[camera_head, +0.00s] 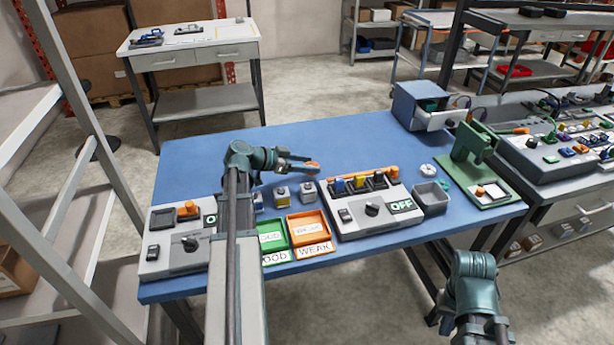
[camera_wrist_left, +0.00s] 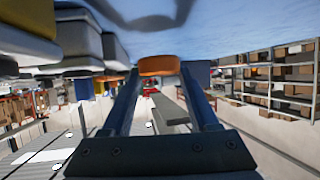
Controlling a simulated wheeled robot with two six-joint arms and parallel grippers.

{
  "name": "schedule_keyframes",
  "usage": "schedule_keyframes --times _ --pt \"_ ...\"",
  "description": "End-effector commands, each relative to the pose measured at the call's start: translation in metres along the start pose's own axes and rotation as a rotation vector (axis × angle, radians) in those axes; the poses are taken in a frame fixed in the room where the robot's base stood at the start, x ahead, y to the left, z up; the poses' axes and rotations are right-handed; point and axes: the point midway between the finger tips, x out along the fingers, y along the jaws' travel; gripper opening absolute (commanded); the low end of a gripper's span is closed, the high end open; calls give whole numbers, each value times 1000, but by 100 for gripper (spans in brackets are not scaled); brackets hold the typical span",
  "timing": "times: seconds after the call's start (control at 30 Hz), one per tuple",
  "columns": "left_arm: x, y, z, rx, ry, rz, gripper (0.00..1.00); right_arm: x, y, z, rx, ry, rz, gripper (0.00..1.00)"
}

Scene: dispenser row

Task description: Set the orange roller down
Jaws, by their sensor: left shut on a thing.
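My left gripper (camera_head: 304,163) is over the blue table (camera_head: 205,165), behind the two small trays. It is shut on the orange roller (camera_head: 314,167), which sticks out at the fingertips. In the left wrist view the roller (camera_wrist_left: 158,65) lies between the two finger ends, close to the blue surface that shows along the top. I cannot tell whether the roller touches the table. Of my right arm, only a teal part shows at the lower right of the head view; its fingers are not seen.
A green tray (camera_head: 284,241) and an orange tray (camera_head: 327,239) stand at the front. A grey switch box (camera_head: 350,219) marked OFF is to their right, another box (camera_head: 159,267) to their left. Small blocks (camera_head: 282,193) stand behind the trays. The table's back middle is clear.

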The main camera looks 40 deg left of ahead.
Motion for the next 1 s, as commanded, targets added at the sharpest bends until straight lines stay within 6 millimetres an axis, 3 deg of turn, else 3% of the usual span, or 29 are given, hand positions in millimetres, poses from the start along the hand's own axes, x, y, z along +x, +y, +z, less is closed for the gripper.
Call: schedule_keyframes --times 0.23,0.67,0.7,0.77,1.0 --pt "15 0 30 0 0 0 5 33 -3 -2 0 0 0 0" --pt "16 0 33 0 0 0 5 37 -4 -2 0 0 0 0" --pt "16 0 33 0 0 0 62 37 -4 -2 0 0 0 0" --pt "16 0 32 0 0 0 73 36 -3 -2 0 0 0 0" --pt "16 0 32 0 0 0 73 36 -3 -2 0 0 0 0"
